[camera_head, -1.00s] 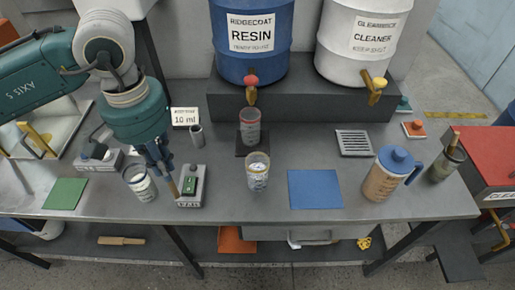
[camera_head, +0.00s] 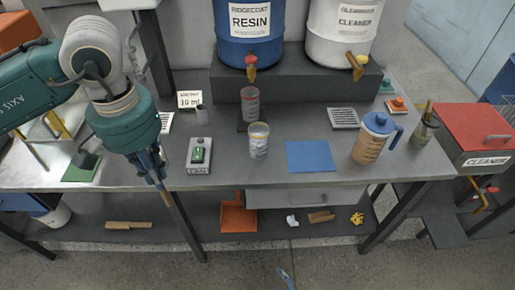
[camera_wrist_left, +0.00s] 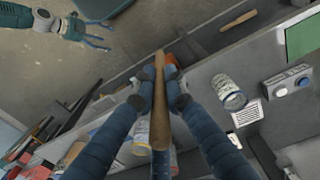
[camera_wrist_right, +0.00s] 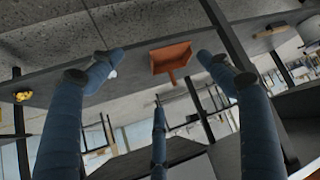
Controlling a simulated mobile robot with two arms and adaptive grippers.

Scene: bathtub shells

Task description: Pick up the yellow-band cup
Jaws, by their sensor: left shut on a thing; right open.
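The yellow-band cup (camera_head: 259,140) stands upright on the grey bench in the head view, with a yellowish band at its rim. No gripper touches it. My left gripper (camera_head: 153,168) is at the bench's front edge, left of the cup. It is shut on a wooden stick, which shows along the middle of the left wrist view (camera_wrist_left: 160,105). My right gripper (camera_wrist_right: 160,62) is open and empty in the right wrist view, low in front of the bench. Only a small blue tip of it shows at the bottom of the head view.
A red-marked cup (camera_head: 250,105) stands under the resin tap. A pitcher (camera_head: 373,140) stands farther right. An orange dustpan (camera_head: 238,217) lies on the lower shelf.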

